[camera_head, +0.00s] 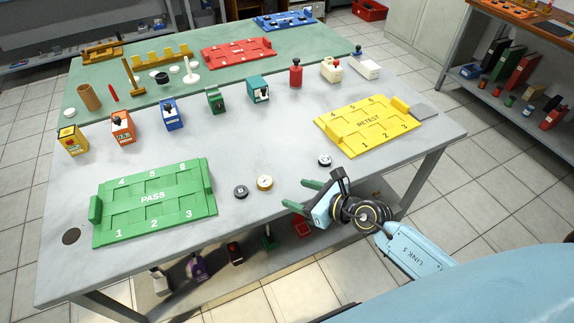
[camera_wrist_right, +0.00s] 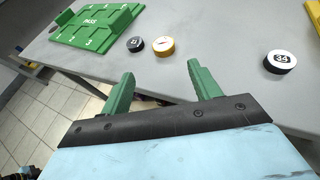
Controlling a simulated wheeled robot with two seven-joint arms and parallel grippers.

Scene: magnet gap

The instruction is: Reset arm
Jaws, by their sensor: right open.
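My right gripper (camera_head: 298,196) has green fingers and hangs at the front edge of the grey table (camera_head: 290,140). It is open, and nothing shows between its fingers (camera_wrist_right: 163,92) in the right wrist view. My right arm comes in from the lower right of the head view. A black puck (camera_head: 240,192) and a yellow puck (camera_head: 265,183) lie left of the gripper on the table. A white-topped dark puck (camera_head: 324,160) lies behind it; it also shows at the right of the wrist view (camera_wrist_right: 280,62). My left gripper is not in view.
A green PASS tray (camera_head: 152,197) lies at the front left and a yellow RETEST tray (camera_head: 368,122) at the right. A row of coloured blocks, including a red one (camera_head: 295,76), stands behind. A red tray (camera_head: 238,53) lies farther back. The table middle is mostly clear.

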